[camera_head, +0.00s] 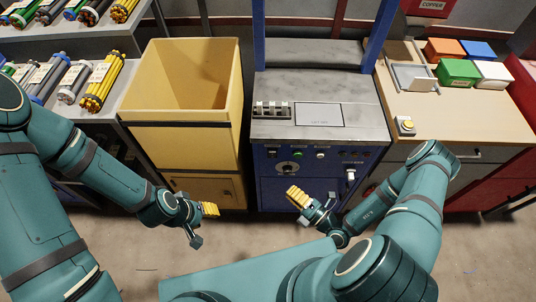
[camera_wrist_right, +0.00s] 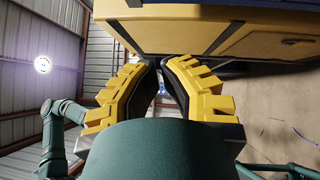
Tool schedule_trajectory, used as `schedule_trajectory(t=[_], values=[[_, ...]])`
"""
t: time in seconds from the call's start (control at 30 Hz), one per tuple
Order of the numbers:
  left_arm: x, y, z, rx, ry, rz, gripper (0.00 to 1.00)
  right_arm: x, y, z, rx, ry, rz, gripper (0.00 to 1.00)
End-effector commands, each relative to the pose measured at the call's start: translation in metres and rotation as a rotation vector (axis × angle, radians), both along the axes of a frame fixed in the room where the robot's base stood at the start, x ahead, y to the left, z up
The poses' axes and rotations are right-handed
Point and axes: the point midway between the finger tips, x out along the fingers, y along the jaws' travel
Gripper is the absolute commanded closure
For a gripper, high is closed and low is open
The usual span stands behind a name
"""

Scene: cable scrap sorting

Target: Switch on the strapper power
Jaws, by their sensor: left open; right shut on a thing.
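The strapper (camera_head: 317,125) is a blue cabinet with a grey top in the middle of the head view. Its front panel has a round dial (camera_head: 289,168), a green button (camera_head: 297,154) and a pale switch or handle (camera_head: 350,174) at the right. Which control is the power switch I cannot tell. My right gripper (camera_head: 293,191) is below and in front of the panel, apart from the dial. In the wrist view (camera_wrist_right: 162,62) its fingertips are together; anything between them is hidden. My left gripper (camera_head: 212,209) is open and empty, in front of the yellow bin's cabinet.
A yellow open bin (camera_head: 190,133) stands left of the strapper. Bundled cables (camera_head: 103,83) lie on the grey bench at the far left. The wooden bench (camera_head: 450,118) at right holds small coloured boxes and a yellow button box (camera_head: 405,126). Floor before the cabinets is clear.

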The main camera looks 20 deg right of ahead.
Motion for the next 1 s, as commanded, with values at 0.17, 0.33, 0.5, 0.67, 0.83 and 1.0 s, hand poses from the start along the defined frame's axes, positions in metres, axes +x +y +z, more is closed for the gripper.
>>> schedule_trajectory(t=[0.17,0.33,0.5,0.67,0.83,1.0], values=[[0.000,0.000,0.001,0.000,0.001,0.000,0.57,0.002,-0.010,-0.003,0.024,0.011,-0.058,1.00],[0.000,0.000,0.001,0.000,0.001,0.000,0.57,0.002,-0.010,-0.003,0.024,0.011,-0.057,1.00],[0.000,0.000,0.001,0.000,0.001,0.000,0.57,0.004,-0.008,-0.002,0.024,0.009,-0.055,1.00],[0.000,0.000,0.000,0.000,0.001,0.000,0.57,0.017,-0.001,-0.001,0.023,0.007,-0.052,1.00],[-0.001,0.000,-0.002,0.000,0.001,-0.001,0.57,0.044,0.015,0.003,0.023,0.007,-0.049,1.00],[0.000,0.000,-0.004,0.000,0.000,-0.001,0.57,0.073,0.031,0.006,0.023,0.007,-0.050,1.00]])
